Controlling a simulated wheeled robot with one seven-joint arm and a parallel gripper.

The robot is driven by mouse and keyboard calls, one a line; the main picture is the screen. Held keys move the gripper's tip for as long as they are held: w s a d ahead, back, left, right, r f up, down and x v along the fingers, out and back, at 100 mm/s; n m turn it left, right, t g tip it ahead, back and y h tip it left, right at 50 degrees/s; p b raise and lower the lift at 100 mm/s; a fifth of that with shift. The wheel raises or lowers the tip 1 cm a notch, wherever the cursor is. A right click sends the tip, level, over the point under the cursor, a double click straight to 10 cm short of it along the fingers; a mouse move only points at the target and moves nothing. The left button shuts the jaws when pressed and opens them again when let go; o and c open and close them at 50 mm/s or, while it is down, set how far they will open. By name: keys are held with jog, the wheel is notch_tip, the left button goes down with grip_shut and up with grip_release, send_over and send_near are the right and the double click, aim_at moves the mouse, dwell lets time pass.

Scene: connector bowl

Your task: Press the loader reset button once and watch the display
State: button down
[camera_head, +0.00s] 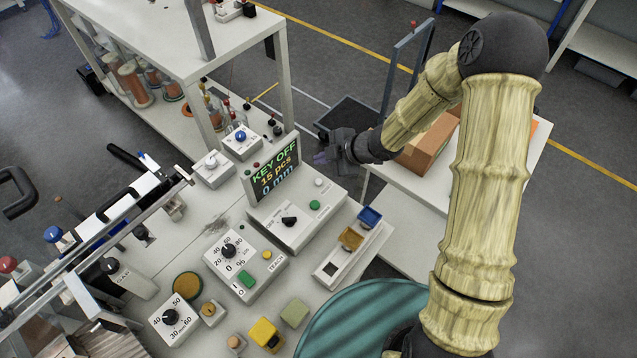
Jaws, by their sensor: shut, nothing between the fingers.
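The display (272,168) stands on a grey control box (281,235) and reads "KEY OFF", "15 pcs" and "0 mm". The box carries a black rotary switch (289,221), a green button (314,205) and a small white button (319,182). I cannot tell which button is the loader reset; small labels are unreadable. A blue round button (241,136) on a white box and a white knob (211,161) on another stand behind the display. My gripper (322,157) is shut and empty, in the air to the right of the display, apart from every button.
A dial box (232,252) with a green rocker stands in front. A tray with blue and orange bins (352,240) lies to the right. A rail assembly (100,225) runs along the left.

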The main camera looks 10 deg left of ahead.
aim_at(319, 182)
jog(key=shift+f+b, duration=2.7)
jog(key=shift+f, duration=0.7)
jog(key=shift+f+b, duration=0.3)
jog(key=shift+f, duration=0.1)
jog(key=shift+f+b, duration=0.45)
jog(key=shift+f, duration=0.1)
jog(key=shift+r, duration=0.1)
jog(key=shift+r+p, duration=0.9)
jog(key=shift+p, duration=0.05)
